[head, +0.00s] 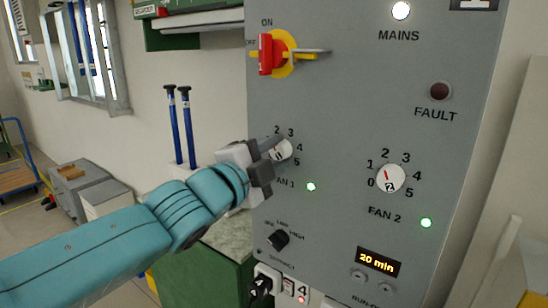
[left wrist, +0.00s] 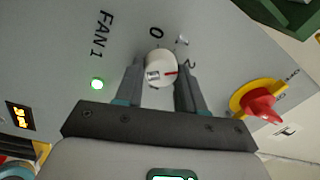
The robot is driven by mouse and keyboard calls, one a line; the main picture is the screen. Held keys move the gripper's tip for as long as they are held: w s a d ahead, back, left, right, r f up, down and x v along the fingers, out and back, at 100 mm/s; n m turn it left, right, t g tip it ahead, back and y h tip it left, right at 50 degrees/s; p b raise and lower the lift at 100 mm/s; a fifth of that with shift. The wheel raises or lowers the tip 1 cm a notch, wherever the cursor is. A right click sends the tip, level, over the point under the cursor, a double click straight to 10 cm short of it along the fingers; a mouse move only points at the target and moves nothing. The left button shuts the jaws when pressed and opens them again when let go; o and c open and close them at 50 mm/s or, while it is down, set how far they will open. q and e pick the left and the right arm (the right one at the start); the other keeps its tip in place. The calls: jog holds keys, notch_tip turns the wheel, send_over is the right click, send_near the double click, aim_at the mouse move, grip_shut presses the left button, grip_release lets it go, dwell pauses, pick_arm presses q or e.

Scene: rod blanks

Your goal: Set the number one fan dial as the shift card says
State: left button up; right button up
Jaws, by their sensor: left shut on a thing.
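The FAN 1 dial (head: 284,150) is a white round knob on the grey panel, partly hidden by my left gripper (head: 267,160) in the head view. My left gripper is shut on it, one finger on each side. In the left wrist view the dial (left wrist: 161,66) sits between the fingertips (left wrist: 160,76). The green lamp (head: 311,187) under FAN 1 is lit. I cannot make out a shift card. My right gripper is not in view.
The FAN 2 dial (head: 391,179) is at the right, its red mark between 1 and 2. A red and yellow main switch (head: 272,54) sticks out above FAN 1. A black selector (head: 278,239) is below. A display (head: 379,262) reads 20 min.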

pick_arm(q)
jog(key=m, duration=0.6)
jog(key=shift+f, duration=0.1)
jog(key=m, duration=0.5)
jog(key=shift+f+m+g+h, duration=0.1)
jog(key=shift+m+g+h, duration=0.2)
jog(key=shift+m+g, duration=0.1)
jog(key=m, duration=0.5)
jog(key=shift+w+a, duration=0.1)
jog(key=m, duration=0.6)
jog(key=shift+f, duration=0.1)
jog(key=shift+m+g, duration=0.3)
jog(key=o, duration=0.9)
jog(key=shift+o, duration=0.7)
jog(key=shift+a, duration=0.1)
